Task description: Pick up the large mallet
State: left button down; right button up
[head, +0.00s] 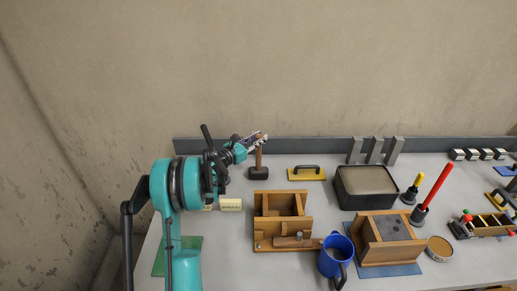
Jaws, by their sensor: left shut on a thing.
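The large mallet (258,172) has a dark, blocky head and a brown wooden handle. It stands upright, head down, near the back edge of the table, left of the yellow float. My left gripper (258,138) is at the top of the handle, shut on it. The fingers hide the handle's upper end. I cannot tell whether the head touches the table. My right gripper is not in view.
A yellow float (306,173) lies right of the mallet. A wooden box mould (283,226) and a blue mug (335,255) stand in front. A black tub (365,184) and red-handled tool (434,191) are farther right. A low grey ledge (300,144) runs behind.

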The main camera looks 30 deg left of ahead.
pick_arm(q)
jog(key=shift+r+p, duration=0.7)
jog(key=shift+r, duration=1.4)
jog(key=s+d+r+p, duration=0.2)
jog(key=d+r, duration=0.4)
jog(key=d, duration=0.5)
jog(key=shift+s+d+r, duration=0.15)
jog(key=shift+d+r, duration=0.05)
jog(key=shift+r, duration=0.15)
